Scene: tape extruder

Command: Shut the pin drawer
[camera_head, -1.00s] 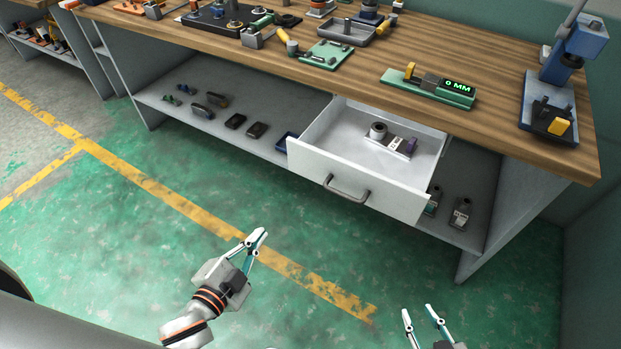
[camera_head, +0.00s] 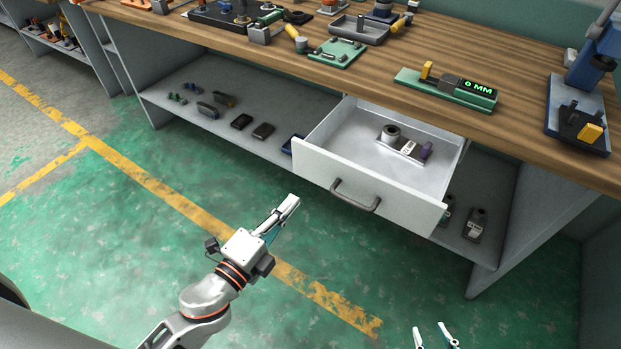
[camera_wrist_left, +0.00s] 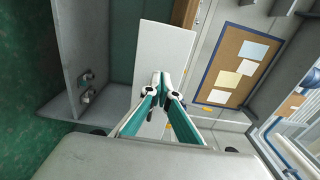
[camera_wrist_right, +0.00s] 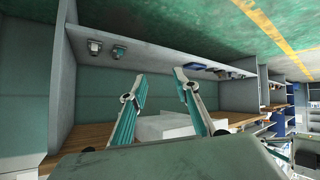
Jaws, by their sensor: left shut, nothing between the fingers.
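The white pin drawer (camera_head: 322,166) stands pulled out under the bench top in the head view, with a dark bar handle (camera_head: 355,197) on its front. Its pale front panel also shows in the left wrist view (camera_wrist_left: 165,50). My left gripper (camera_head: 293,201) is shut and empty. It appears in front of the drawer's left end, left of the handle, and no contact is visible. My right gripper (camera_head: 433,330) is open and empty at the bottom edge of the head view. In the right wrist view, a white box shape between its fingers appears to be the drawer (camera_wrist_right: 163,126).
A grey part with a round boss (camera_head: 400,144) lies inside the drawer. The wooden bench top (camera_head: 370,75) overhangs it, holding a green gauge (camera_head: 447,88) and other tools. A grey lower shelf (camera_head: 220,122) holds small parts. The green floor before the drawer is clear.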

